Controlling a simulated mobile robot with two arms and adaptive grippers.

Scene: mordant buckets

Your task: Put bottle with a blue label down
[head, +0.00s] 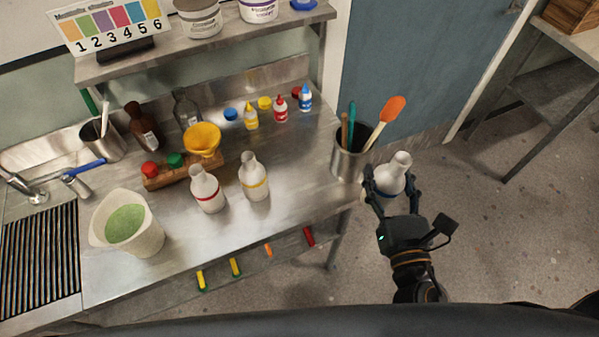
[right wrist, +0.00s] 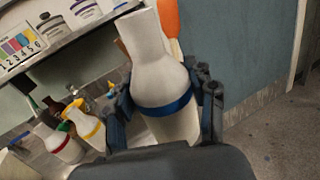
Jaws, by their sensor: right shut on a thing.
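My right gripper (head: 394,197) is shut around a white bottle with a blue band (head: 391,175). It holds the bottle in the air just off the right end of the metal bench (head: 300,178), beside the utensil holder. The right wrist view shows the same bottle with the blue band (right wrist: 165,85) close up between my fingers, its neck upward and slightly tilted. On the bench stand two similar white bottles, one with a red band (head: 207,190) and one with a yellow band (head: 254,178). My left gripper is not in view.
A metal utensil holder (head: 350,163) with an orange spatula stands at the bench's right end. A yellow funnel (head: 202,139), small dropper bottles (head: 281,109) and a white bucket of green liquid (head: 127,224) stand farther left. Bare bench lies right of the yellow-banded bottle.

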